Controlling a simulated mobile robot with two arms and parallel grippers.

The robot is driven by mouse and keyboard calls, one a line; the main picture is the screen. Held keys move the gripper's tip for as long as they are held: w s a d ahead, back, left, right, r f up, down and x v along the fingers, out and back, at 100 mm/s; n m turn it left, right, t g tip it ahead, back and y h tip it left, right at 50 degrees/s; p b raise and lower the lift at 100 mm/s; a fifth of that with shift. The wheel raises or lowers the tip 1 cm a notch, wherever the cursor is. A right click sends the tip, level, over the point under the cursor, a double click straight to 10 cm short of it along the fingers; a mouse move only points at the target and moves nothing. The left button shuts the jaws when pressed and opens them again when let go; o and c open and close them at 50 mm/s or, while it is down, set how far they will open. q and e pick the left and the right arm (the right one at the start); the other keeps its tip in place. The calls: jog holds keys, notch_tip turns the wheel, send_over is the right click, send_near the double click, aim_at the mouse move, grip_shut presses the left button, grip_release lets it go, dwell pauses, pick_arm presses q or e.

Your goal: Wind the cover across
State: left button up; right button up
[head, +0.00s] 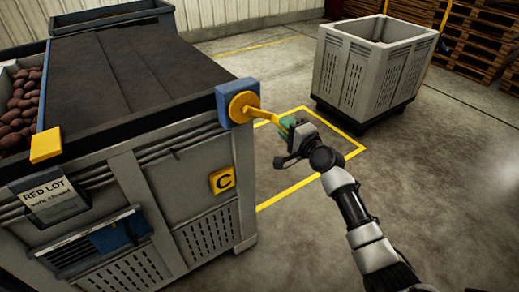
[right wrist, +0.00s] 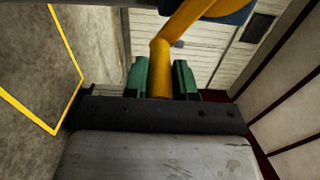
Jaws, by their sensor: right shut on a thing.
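The dark cover (head: 125,70) lies over most of the grey crate (head: 195,185) marked C. Potatoes (head: 20,105) show in the uncovered strip at the left. A yellow crank (head: 250,108) sits on a blue block (head: 228,100) at the crate's right corner, its arm pointing right. My right gripper (head: 291,127) is at the crank's outer end. In the right wrist view its green fingers (right wrist: 160,78) are shut on the yellow crank handle (right wrist: 160,68), one on each side. My left gripper is in neither view.
An empty grey crate (head: 365,70) stands behind on the right. Pallets (head: 480,40) are stacked at the back right. The floor (head: 440,180) at the right is clear, with yellow lines.

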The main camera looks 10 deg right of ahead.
jog(key=r, duration=0.1)
jog(key=r+p, duration=0.1)
jog(key=shift+w+d+r, duration=0.1)
jog(key=shift+w+r, duration=0.1)
jog(key=shift+r, duration=0.1)
jog(key=shift+w+d+r, duration=0.1)
jog(key=shift+d+r, duration=0.1)
jog(key=shift+r, duration=0.4)
notch_tip(320, 180, up, 4)
jog(key=p, duration=0.4)
jog(key=shift+d, duration=0.1)
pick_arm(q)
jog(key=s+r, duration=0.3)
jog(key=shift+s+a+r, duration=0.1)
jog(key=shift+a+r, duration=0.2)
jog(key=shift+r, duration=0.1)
pick_arm(e)
jog(key=shift+f, duration=0.15)
